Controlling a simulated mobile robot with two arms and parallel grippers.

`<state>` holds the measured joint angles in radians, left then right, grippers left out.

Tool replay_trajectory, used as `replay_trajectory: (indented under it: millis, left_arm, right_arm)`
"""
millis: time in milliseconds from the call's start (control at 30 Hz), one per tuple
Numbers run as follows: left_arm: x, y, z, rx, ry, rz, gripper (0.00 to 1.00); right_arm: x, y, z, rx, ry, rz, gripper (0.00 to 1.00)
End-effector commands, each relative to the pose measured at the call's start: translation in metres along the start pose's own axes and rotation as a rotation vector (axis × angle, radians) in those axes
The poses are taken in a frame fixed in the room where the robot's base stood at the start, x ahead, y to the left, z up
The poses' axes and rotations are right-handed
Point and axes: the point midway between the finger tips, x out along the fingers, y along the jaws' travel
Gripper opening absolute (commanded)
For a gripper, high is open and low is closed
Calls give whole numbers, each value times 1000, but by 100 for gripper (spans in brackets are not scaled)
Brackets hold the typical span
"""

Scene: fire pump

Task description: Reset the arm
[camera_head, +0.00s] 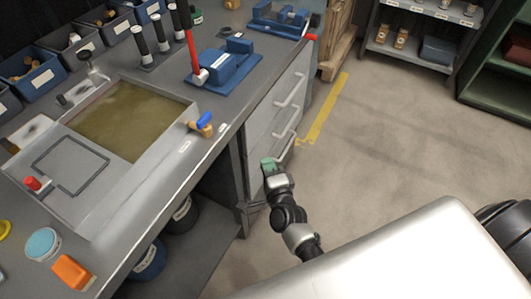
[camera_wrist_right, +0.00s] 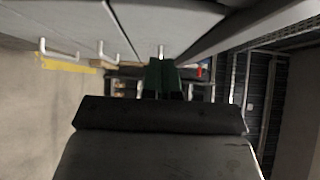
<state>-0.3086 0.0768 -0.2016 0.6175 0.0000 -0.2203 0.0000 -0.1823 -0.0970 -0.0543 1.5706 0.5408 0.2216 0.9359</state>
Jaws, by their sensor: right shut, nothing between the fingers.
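My right arm reaches up from the bottom of the head view. Its gripper (camera_head: 268,163), with green fingertips, is beside the grey drawer front below the workbench. In the right wrist view the green fingers (camera_wrist_right: 161,75) are together, with nothing between them. The drawer unit (camera_head: 280,105) has several metal handles (camera_head: 284,148). In the head view the gripper is near the lowest visible handle; I cannot tell whether it touches. In the right wrist view a handle (camera_wrist_right: 58,52) shows at the left, apart from the fingers. My left gripper is not in view.
The workbench (camera_head: 150,195) carries a basin of murky water (camera_head: 130,118), a blue pump with a red lever (camera_head: 222,66), a blue vise (camera_head: 280,18) and bins. Shelves (camera_head: 420,35) stand at the back right. Floor with a yellow line (camera_head: 325,108) is open to the right.

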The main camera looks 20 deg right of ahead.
Motion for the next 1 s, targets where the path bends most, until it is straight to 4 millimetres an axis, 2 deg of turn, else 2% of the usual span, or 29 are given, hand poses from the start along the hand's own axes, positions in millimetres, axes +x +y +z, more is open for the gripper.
replay_trajectory:
  millis: [100,300,567,667,767,867,900,967,1000]
  left_arm:
    - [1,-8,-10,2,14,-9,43]
    - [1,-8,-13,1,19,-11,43]
    - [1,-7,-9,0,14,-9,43]
    - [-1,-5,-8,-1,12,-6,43]
    - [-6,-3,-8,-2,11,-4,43]
    - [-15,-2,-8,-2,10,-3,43]
    - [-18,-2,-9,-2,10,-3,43]
    - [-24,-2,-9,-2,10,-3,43]
    - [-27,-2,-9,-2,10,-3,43]
  right_arm:
    - [-22,2,-1,-1,1,3,0]
    - [-46,1,-1,-1,1,2,0]
    - [-51,0,-1,-1,1,1,0]
    - [-53,10,1,-33,-12,28,0]
    - [-62,42,8,-151,-64,120,0]
    - [-86,99,16,-358,-173,274,0]
    - [-100,125,17,-457,-232,344,0]
    - [-126,164,16,-607,-331,446,0]
    - [-146,188,14,-701,-401,509,0]
